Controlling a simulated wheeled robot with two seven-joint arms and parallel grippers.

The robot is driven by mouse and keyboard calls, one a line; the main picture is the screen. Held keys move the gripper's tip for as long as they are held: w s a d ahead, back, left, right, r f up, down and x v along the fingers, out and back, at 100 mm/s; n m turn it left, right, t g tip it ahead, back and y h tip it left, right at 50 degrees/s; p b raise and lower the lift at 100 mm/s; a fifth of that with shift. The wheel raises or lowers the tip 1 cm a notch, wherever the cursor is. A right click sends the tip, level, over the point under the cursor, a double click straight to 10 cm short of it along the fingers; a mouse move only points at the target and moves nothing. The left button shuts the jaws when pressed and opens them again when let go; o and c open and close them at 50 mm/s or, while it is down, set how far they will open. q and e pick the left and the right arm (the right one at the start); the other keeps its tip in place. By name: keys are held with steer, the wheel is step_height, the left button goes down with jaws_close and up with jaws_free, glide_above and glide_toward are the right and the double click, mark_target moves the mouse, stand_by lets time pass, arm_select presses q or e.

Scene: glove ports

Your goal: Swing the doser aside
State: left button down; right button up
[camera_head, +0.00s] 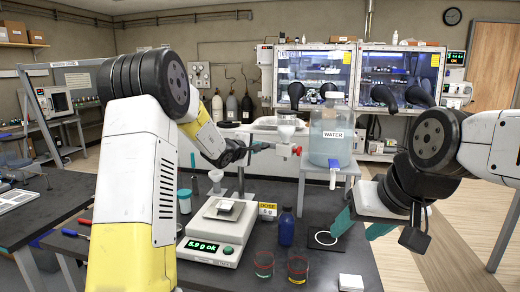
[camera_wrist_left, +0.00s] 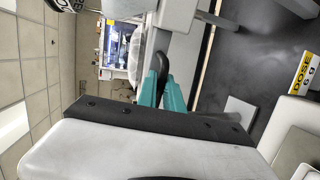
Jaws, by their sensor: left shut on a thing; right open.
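The doser (camera_head: 286,133), with a clear hopper and a red knob, stands on a post behind the balance. The balance (camera_head: 217,232) has a small weighing boat (camera_head: 226,207) on its pan and reads about "5.9 g OK". My left gripper (camera_head: 258,147) reaches in beside the doser's left side. In the left wrist view its teal fingers (camera_wrist_left: 162,92) are shut around a dark handle (camera_wrist_left: 162,66), which seems to be the doser's. The exact grip is small and partly hidden in the head view. My right gripper (camera_head: 362,226) is open and empty above the bench's right side.
A water tank (camera_head: 330,136) stands on a raised white stand to the doser's right. A blue bottle (camera_head: 287,228), a dose sign (camera_head: 267,211) and two small glasses (camera_head: 263,264) (camera_head: 298,268) stand near the balance. Glove-port cabinets are behind.

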arm_select(q)
steer(key=shift+d, duration=0.1)
steer(key=c, duration=1.5)
jaws_free()
steer(key=shift+w, duration=0.1)
steer(key=v, duration=0.7)
steer(key=shift+s, duration=0.4)
